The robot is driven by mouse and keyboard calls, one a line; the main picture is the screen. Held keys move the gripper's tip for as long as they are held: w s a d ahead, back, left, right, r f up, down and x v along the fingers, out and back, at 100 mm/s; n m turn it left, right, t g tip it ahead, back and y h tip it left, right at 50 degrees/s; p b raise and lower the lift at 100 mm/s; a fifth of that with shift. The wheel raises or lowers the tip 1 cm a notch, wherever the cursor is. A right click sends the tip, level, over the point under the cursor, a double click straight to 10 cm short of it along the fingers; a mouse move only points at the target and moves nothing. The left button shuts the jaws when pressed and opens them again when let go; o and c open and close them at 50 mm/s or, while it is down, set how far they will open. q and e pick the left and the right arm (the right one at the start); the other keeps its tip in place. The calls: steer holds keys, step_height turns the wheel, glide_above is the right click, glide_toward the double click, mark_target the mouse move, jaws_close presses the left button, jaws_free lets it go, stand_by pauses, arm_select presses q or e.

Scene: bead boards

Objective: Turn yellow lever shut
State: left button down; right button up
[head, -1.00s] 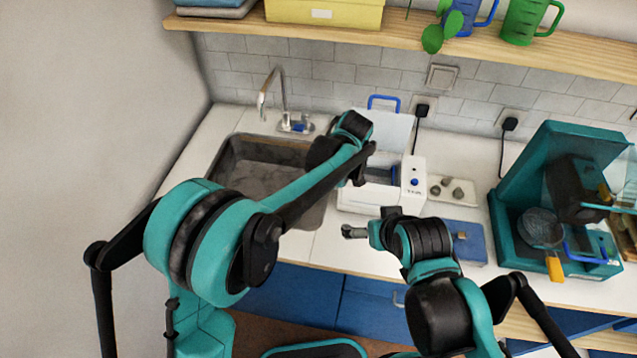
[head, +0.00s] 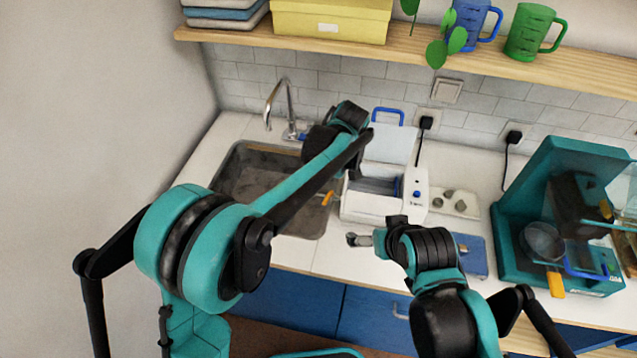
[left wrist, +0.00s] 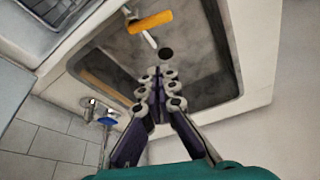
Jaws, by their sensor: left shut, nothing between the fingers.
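The yellow lever (head: 328,198) shows as a small orange-yellow bar between the sink's right rim and the white appliance in the head view. In the left wrist view it is a yellow grip (left wrist: 150,22) on a pale stem near the sink edge, apart from my fingers. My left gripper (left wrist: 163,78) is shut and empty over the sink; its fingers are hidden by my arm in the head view. My right gripper (head: 353,240) hangs near the counter front, in front of the white appliance; its finger opening is unclear.
The grey sink (head: 227,183) has a faucet (head: 283,92) behind it. The white appliance (head: 358,211) with a raised lid stands right of the sink. A blue scale (head: 473,258) and teal coffee machine (head: 507,212) stand further right. A shelf (head: 408,45) runs above.

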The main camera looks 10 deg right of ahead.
arm_select(q)
steer(key=p+v, duration=0.1)
steer(key=v, duration=0.4)
steer(key=shift+r, duration=0.15)
stand_by(0.3)
